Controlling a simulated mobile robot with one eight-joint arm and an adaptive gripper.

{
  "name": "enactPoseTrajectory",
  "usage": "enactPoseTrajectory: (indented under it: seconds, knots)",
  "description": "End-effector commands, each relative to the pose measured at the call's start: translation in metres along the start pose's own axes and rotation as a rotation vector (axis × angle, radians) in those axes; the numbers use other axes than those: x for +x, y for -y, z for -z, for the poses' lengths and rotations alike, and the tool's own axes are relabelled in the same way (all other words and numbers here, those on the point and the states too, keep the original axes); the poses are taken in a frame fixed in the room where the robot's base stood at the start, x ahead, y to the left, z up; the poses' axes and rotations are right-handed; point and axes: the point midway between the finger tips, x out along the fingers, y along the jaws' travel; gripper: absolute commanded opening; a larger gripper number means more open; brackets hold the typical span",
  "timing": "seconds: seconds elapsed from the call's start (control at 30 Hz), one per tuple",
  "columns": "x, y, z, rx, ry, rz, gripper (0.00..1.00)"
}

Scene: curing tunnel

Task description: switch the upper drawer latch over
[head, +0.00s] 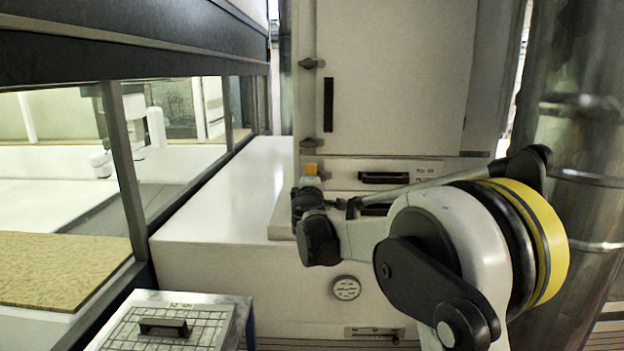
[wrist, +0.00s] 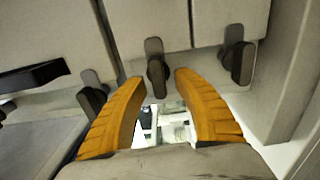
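My gripper (wrist: 160,84) is open, with one orange finger on each side of the upper drawer latch (wrist: 156,77), a dark knob on a grey plate. The latch's knob lies between the fingertips with a visible gap on both sides. In the head view an orange finger of my gripper (head: 311,169) shows at the cabinet's left edge, level with the upper drawer (head: 345,171). The latch is hidden there behind the gripper.
Similar latches stand close on both sides in the wrist view, left (wrist: 92,99) and right (wrist: 239,63). The cabinet door (head: 395,75) is above the drawers. A white ledge (head: 215,205) and a glazed tunnel lie left; a metal pipe (head: 580,170) stands right.

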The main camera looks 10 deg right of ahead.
Motion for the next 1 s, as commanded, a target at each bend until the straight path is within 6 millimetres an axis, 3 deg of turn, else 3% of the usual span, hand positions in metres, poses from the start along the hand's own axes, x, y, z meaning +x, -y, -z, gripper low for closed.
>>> enactPoseTrajectory:
  seconds: [0.17,0.5,0.7,1.0]
  knots:
    - [-0.009,0.000,0.001,0.000,-0.001,0.000,0.36]
    - [-0.081,0.000,0.000,0.000,-0.002,0.000,0.36]
    - [-0.112,0.000,0.000,0.000,-0.001,0.000,0.36]
    - [-0.120,0.000,0.000,0.000,0.000,0.000,0.36]
